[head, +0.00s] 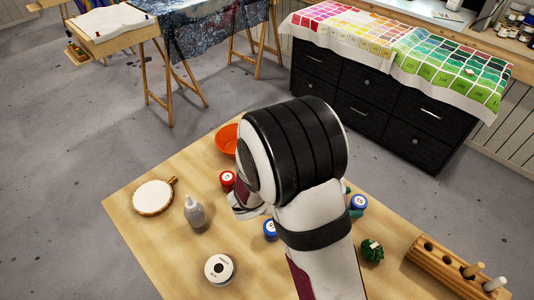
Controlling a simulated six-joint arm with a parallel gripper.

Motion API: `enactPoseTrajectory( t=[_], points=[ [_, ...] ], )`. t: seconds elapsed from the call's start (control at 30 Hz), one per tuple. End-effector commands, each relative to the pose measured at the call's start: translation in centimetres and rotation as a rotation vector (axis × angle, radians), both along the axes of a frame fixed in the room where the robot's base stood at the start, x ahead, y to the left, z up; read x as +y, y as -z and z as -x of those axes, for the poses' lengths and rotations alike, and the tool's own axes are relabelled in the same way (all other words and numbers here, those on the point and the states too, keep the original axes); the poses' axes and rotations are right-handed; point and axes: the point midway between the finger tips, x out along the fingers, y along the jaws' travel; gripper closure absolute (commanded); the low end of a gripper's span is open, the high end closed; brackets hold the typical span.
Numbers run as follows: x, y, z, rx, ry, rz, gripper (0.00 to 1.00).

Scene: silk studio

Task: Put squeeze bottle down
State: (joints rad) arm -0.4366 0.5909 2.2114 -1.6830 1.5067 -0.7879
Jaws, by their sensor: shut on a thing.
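A grey squeeze bottle (195,214) with a pale nozzle stands upright on the wooden table (135,222), in the left part of the head view. No fingers show around it, and a strip of bare table lies between it and my arm. My arm crosses the middle of the table and covers much of it. A white and maroon part of my arm shows to the right of the bottle. My gripper's fingers are hidden behind the arm, so what they hold does not show.
An orange bowl (226,140), red jar (227,180), embroidery hoop (152,197) and white spool (219,269) surround the bottle.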

Motion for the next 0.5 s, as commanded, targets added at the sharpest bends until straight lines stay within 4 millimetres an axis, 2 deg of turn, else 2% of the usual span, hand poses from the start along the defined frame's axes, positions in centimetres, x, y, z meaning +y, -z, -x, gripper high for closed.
enactPoseTrajectory(
  t=[0.1, 0.3, 0.4, 0.5],
  points=[
    [0.0, -3.6, -0.1, -0.009, 0.001, -0.003, 0.95],
    [0.0, -8.3, 0.0, -0.006, 0.0, -0.003, 0.95],
    [0.0, -10.2, 0.0, -0.006, 0.0, -0.003, 0.95],
    [0.2, -10.3, -1.9, -0.001, -0.058, -0.001, 0.95]
  ],
)
